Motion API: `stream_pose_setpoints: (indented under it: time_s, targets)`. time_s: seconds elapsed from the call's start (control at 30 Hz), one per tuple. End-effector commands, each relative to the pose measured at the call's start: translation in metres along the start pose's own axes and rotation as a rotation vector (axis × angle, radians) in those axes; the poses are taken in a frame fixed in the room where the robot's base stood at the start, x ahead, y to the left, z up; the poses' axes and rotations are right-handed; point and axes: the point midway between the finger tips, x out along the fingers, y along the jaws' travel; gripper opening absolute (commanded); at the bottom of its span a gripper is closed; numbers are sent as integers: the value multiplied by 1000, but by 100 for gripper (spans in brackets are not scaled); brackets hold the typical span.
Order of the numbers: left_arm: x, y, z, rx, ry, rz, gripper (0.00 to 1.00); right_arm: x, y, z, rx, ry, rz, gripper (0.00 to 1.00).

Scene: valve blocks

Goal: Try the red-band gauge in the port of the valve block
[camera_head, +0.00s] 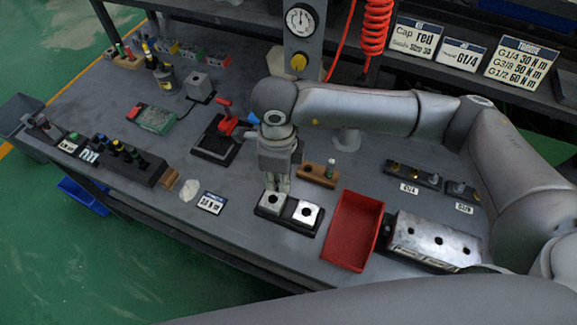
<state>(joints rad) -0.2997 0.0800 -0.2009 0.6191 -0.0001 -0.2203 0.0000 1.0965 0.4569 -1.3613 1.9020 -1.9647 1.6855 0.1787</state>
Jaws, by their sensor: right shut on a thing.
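My right gripper (278,185) points straight down over the left one of two square silver blocks, each with a dark round port. This left valve block (271,204) and the right one (307,212) sit in a black holder. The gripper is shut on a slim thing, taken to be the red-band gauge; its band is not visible. The fingers hide part of the block, and I cannot tell whether the gauge is in the port. My left gripper is not in view.
A red tray (352,231) and a long silver block with holes (434,241) lie to the right. A red-handled fixture (216,138) stands behind left. A black rack (128,160) and a small label (211,202) are at left.

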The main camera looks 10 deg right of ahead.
Motion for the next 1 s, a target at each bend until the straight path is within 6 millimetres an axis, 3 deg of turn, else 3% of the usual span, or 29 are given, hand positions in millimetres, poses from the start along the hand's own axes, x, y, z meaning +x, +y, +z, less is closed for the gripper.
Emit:
stream_pose_setpoints:
  time_s: [0.03, 0.3, 1.0]
  targets:
    - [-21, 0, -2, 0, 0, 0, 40, -7, 0, 4, -49, 3, 3, 0]
    - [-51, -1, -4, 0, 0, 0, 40, 10, -6, 17, -264, 7, -8, 0]
    - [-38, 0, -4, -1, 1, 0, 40, 51, -7, 19, -304, 8, -11, 0]
